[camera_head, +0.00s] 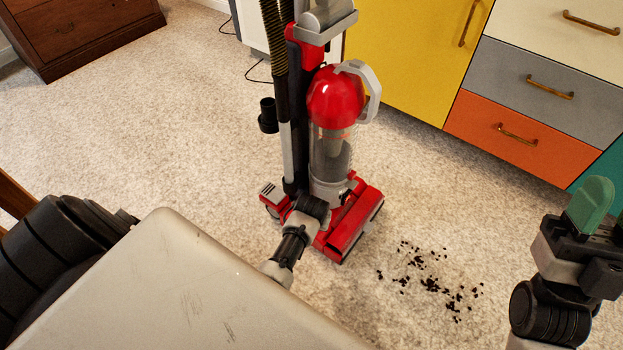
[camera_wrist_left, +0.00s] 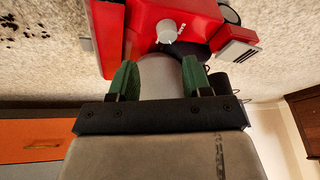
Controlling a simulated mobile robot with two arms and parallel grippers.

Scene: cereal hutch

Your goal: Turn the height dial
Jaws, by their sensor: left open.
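The height dial (camera_wrist_left: 166,32) is a small round light-grey knob with pale marks beside it on the red vacuum head (camera_wrist_left: 200,14). In the left wrist view my left gripper (camera_wrist_left: 158,72) is open, its two green fingers apart, with the dial beyond their tips and nothing clearly held. A pale rounded surface shows between the fingers. In the head view the red upright vacuum (camera_head: 335,95) stands on the carpet, and my left arm reaches its base. I cannot make out the dial or left fingertips there. My right gripper (camera_head: 590,205) is at the right edge; its finger gap is unclear.
Dark crumbs (camera_head: 430,280) lie on the carpet right of the vacuum. Coloured cabinets with an orange drawer (camera_head: 510,137) stand behind at the right. A brown wooden chest (camera_head: 80,32) is at the back left. Open carpet (camera_head: 150,130) lies left of the vacuum.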

